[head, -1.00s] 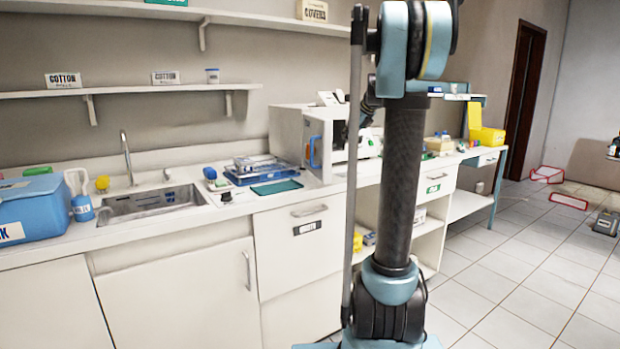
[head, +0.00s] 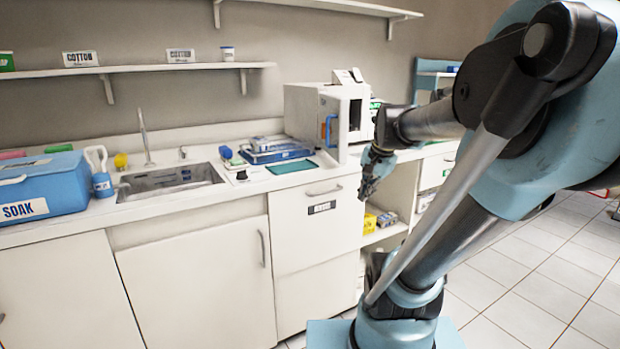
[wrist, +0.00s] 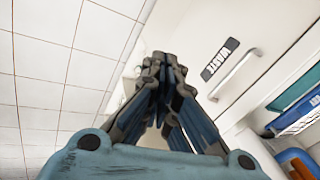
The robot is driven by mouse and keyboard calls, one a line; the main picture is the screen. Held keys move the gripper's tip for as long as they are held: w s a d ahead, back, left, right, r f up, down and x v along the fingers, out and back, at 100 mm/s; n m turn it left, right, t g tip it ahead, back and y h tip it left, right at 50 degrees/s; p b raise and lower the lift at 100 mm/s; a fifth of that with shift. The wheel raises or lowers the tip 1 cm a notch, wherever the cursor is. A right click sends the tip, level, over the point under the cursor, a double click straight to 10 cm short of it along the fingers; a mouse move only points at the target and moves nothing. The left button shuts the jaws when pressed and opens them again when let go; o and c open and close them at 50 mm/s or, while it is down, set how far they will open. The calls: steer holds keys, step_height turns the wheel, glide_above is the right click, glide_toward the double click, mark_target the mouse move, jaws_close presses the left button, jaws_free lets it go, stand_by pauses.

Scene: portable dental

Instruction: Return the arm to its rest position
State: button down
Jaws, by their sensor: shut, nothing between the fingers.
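My arm (head: 520,130) fills the right side of the head view, with its upper part leaning out to the right. My gripper (head: 369,184) hangs from the forearm in front of the open shelf unit, its fingers pointing down. In the wrist view my gripper (wrist: 160,62) has its fingers together, with nothing between them. It appears clear of the cabinet fronts.
The counter holds a blue SOAK box (head: 65,190), a sink (head: 170,180), a blue tray (head: 276,151), a teal mat (head: 292,166) and a white boxy machine (head: 325,118). A drawer handle (wrist: 235,75) shows near my gripper. Tiled floor (head: 500,270) lies open at right.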

steer(key=s+d+f+n+g+h, duration=0.1)
steer(key=s+f+n, duration=0.8)
steer(key=s+f, duration=0.3)
steer(key=shift+s+d+f+g+h, duration=0.3)
steer(key=shift+s+h, duration=0.1)
steer(key=shift+s, duration=0.75)
steer(key=shift+w+f, duration=0.15)
steer(key=shift+w, duration=0.3)
steer(key=shift+a, duration=0.1)
